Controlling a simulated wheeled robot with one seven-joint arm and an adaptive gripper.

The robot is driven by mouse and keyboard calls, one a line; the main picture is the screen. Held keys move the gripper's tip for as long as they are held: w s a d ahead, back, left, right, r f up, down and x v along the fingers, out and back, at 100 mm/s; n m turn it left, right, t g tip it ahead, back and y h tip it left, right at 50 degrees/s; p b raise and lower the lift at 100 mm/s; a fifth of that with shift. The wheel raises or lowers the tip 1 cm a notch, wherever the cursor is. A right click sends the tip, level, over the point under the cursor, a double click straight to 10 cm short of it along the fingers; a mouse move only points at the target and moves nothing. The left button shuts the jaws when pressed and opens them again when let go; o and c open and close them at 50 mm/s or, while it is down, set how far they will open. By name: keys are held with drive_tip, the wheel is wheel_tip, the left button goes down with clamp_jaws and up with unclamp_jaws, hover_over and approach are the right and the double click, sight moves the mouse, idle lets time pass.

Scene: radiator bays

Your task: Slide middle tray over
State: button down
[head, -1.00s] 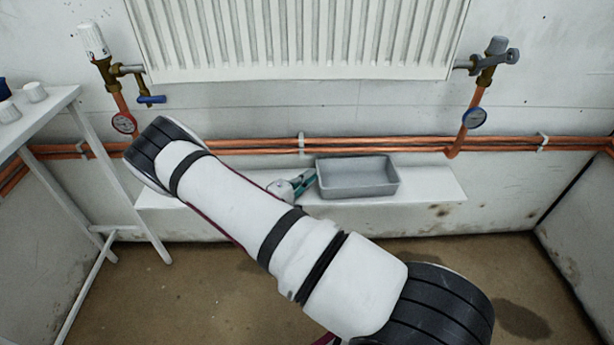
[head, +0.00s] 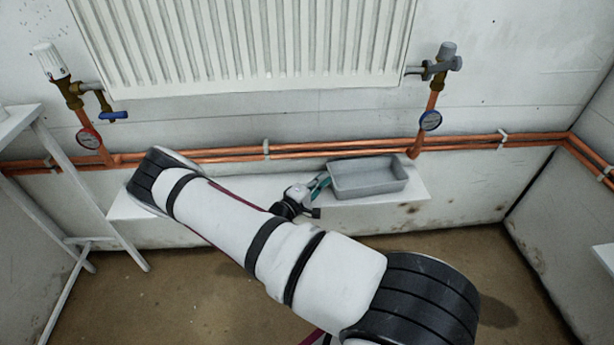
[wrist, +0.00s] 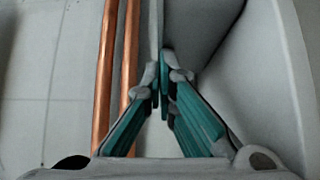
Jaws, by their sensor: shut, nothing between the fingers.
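The grey rectangular tray (head: 370,190) sits upright and looks empty on the white shelf (head: 240,190) below the radiator, close to the shelf's right end. My gripper (head: 324,181) is shut and empty at the tray's left end. Its teal fingers appear to touch that end, though exact contact is hard to tell. In the wrist view the shut fingers (wrist: 164,72) point at a grey surface, which seems to be the tray (wrist: 200,25). My arm hides part of the shelf's front and left.
Copper pipes (head: 220,154) run along the wall just behind the shelf. The radiator (head: 250,45) hangs above, with valves and gauges at both sides. A white stand (head: 85,205) is at left. Little bare shelf shows right of the tray.

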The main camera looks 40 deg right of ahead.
sight(344, 178)
drive_tip(key=s+d+p, duration=0.2)
drive_tip(key=d, duration=0.1)
drive_tip(key=s+d+p, duration=0.1)
drive_tip(key=d, duration=0.1)
drive_tip(key=shift+s+r, duration=0.15)
drive_tip(key=shift+s, duration=0.15)
drive_tip(key=shift+s+d, duration=0.2)
drive_tip(key=shift+d, duration=0.2)
drive_tip(key=shift+w+a, duration=0.1)
drive_tip(key=shift+w+a+f, duration=0.2)
drive_tip(key=shift+w+a, duration=0.05)
drive_tip(key=shift+a, duration=0.05)
drive_tip(key=shift+w+a, duration=0.75)
drive_tip(key=shift+a, duration=0.35)
drive_tip(key=s+a+p, duration=0.1)
drive_tip(key=s+a, duration=0.1)
drive_tip(key=a, duration=0.8)
drive_tip(key=shift+p, duration=0.35)
drive_tip(key=shift+w+a+r, duration=0.1)
drive_tip(key=shift+r, duration=0.05)
